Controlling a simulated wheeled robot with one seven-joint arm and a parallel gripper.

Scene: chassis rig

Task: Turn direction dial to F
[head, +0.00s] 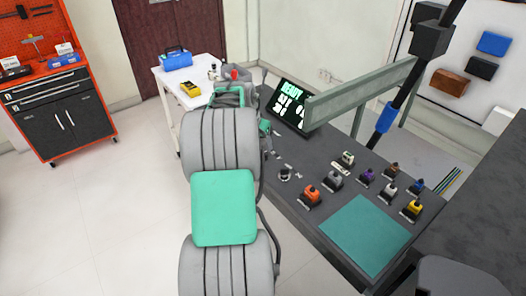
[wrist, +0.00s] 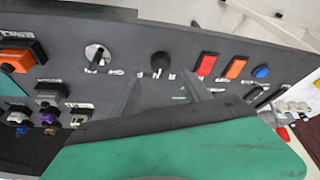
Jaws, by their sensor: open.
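In the wrist view a black round knob (wrist: 160,63) is set in the dark console panel, with small white letters below it that I cannot read surely; it may be the direction dial. A second, silver knob (wrist: 97,57) with a pointer stands to its left. My gripper (wrist: 162,80) is open. Its two grey fingers reach toward the black knob, one to each side of its lower part, with nothing held. I cannot tell whether they touch it. In the head view my arm hides the gripper and the black knob.
The wrist view shows red (wrist: 206,65) and orange (wrist: 235,67) switches and a blue button (wrist: 261,72) right of the knob. In the head view a lit screen (head: 289,106) stands behind the console, and several coloured controls lie right of a grey knob (head: 285,174). A green-grey beam (head: 360,92) crosses above.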

